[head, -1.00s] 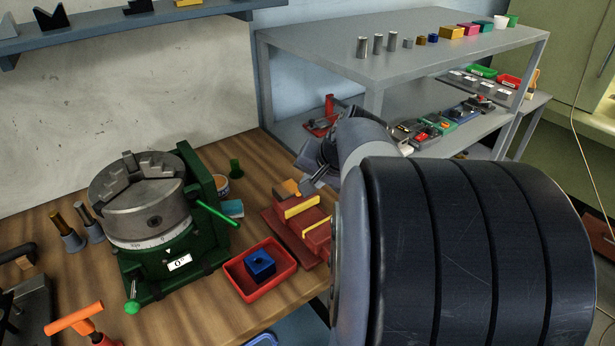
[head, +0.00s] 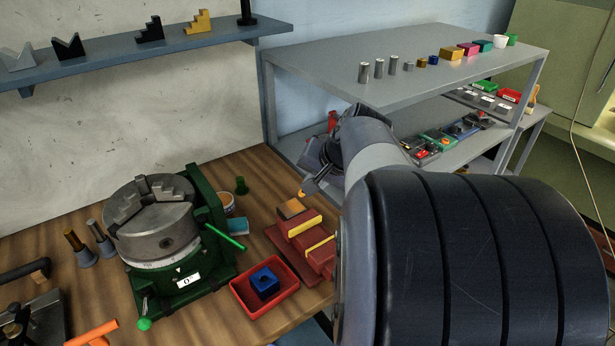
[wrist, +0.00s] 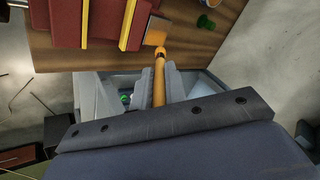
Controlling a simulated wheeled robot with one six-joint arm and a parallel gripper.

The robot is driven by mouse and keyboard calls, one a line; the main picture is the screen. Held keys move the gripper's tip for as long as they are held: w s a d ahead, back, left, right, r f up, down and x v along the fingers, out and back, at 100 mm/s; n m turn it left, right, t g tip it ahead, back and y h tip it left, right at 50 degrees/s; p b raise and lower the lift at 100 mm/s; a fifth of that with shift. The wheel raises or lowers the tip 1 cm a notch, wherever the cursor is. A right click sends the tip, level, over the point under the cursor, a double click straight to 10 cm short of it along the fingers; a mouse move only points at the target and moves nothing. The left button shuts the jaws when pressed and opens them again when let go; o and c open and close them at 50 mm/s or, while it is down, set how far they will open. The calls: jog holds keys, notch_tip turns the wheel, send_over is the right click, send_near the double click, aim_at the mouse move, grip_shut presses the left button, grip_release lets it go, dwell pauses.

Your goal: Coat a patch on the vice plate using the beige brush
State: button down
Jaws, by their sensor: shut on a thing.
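My gripper (head: 318,183) is shut on the tan-orange handle of the brush (wrist: 159,82), which runs straight out between the fingers in the wrist view. The rounded orange end of the brush shows in the head view (head: 301,194), just above and behind a small orange-brown plate (head: 291,209). The plate lies at the far end of the red vice (head: 318,262) with yellow jaw strips. In the wrist view the brush end overlaps the near edge of the plate (wrist: 156,34); I cannot tell whether they touch. Bristles are not clearly visible.
A green rotary chuck (head: 150,235) stands left of the vice. A red tray (head: 248,305) with a blue block (head: 264,282) lies in front. A small tin (head: 227,203) and a green piece (head: 241,185) stand behind. A grey shelf rack (head: 420,75) rises behind my arm.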

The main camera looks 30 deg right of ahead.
jog(key=shift+r+p, duration=1.2)
jog(key=shift+r, duration=0.35)
jog(key=shift+f, duration=0.1)
